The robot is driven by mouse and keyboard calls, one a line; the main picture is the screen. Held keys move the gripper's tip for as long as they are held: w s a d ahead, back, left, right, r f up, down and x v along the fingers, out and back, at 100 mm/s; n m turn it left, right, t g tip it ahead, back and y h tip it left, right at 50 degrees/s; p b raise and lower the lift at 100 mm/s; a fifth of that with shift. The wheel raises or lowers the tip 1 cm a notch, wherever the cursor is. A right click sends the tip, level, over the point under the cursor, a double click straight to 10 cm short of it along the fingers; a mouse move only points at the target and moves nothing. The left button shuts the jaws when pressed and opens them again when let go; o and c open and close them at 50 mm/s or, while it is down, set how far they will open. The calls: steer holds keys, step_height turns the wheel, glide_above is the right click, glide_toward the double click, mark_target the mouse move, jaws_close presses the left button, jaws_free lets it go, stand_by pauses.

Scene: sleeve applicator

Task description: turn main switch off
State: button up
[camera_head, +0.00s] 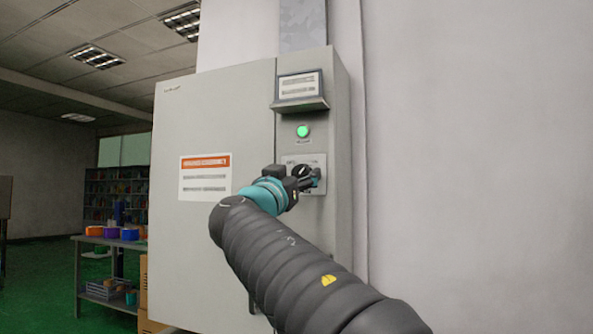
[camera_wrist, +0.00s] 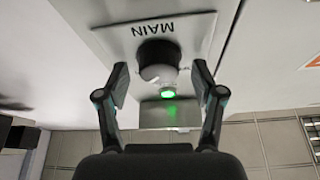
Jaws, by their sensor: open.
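The main switch is a dark round knob (camera_wrist: 158,60) on a light plate (camera_wrist: 190,28) marked MAIN, seen upside down in the wrist view. My gripper (camera_wrist: 160,78) is open, with one finger to each side of the knob and gaps between. In the head view my gripper (camera_head: 306,180) is at the switch plate (camera_head: 318,160) on the cabinet and hides much of the knob. A green lamp is lit above the plate (camera_head: 303,131). It also glows in the wrist view (camera_wrist: 167,93).
The grey cabinet (camera_head: 225,120) stands against a pale wall (camera_head: 470,130). A hooded label panel (camera_head: 300,88) juts out above the lamp. A workbench (camera_head: 105,243) with coloured items stands at the left, with shelves behind it.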

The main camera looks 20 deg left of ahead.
steer(key=c, duration=1.1)
steer(key=shift+c, duration=0.2)
